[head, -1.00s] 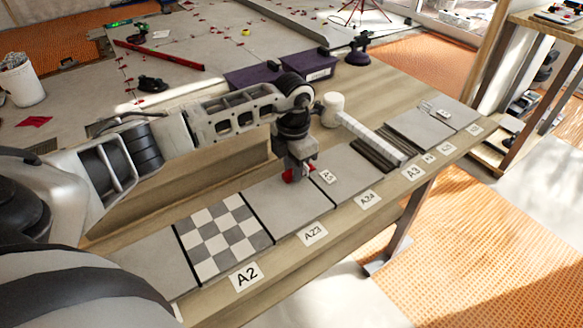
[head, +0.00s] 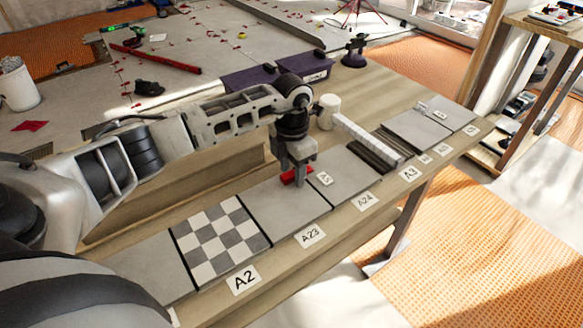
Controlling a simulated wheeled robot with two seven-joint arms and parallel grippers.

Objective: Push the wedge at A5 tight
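A small red wedge (head: 289,178) lies at the joint between two grey tiles, beside a small white card (head: 324,178) that appears to read A5. My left gripper (head: 298,183) points down right at the wedge and hides part of it; red shows on both sides of the fingers. Whether the fingers are spread or closed, and whether they touch the wedge, I cannot make out. My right gripper is out of view.
Grey tiles and a checkered tile (head: 220,240) lie in a row on the wooden bench (head: 290,262), with labels along its front edge. A white-headed mallet (head: 329,110) and dark strips (head: 375,152) lie right of my gripper. Purple boxes (head: 250,77) stand behind.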

